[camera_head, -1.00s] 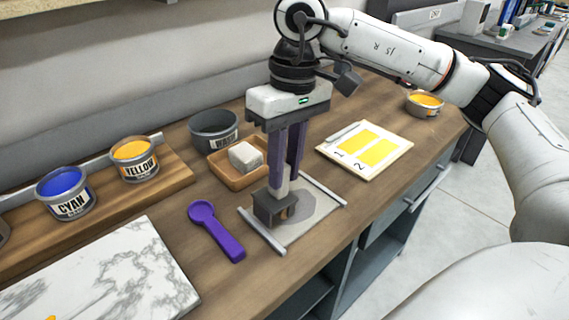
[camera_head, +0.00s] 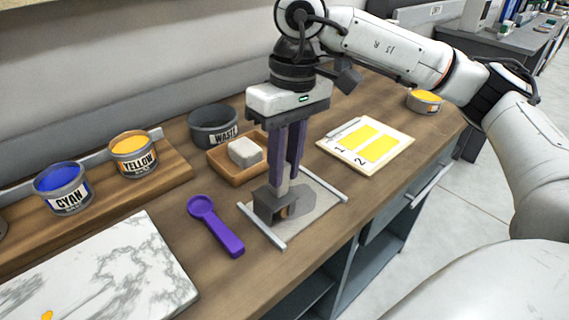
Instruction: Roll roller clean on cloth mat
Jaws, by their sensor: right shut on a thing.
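The cloth mat (camera_head: 319,212) lies flat on the wooden bench, a grey sheet with a metal bar along each of two sides and a darker patch near its middle. My right gripper (camera_head: 283,188) points down over the mat, its fingers shut on the roller (camera_head: 268,206). The roller has a dark grey frame and a brownish part showing beneath it. It is at the mat's left part, low over or touching the cloth; I cannot tell which. My left gripper is not in view.
A purple scoop (camera_head: 216,228) lies left of the mat. Behind are a wooden tray (camera_head: 227,172) with a pale block (camera_head: 244,152) and a waste pot (camera_head: 213,128). A card with yellow patches (camera_head: 390,163) lies right.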

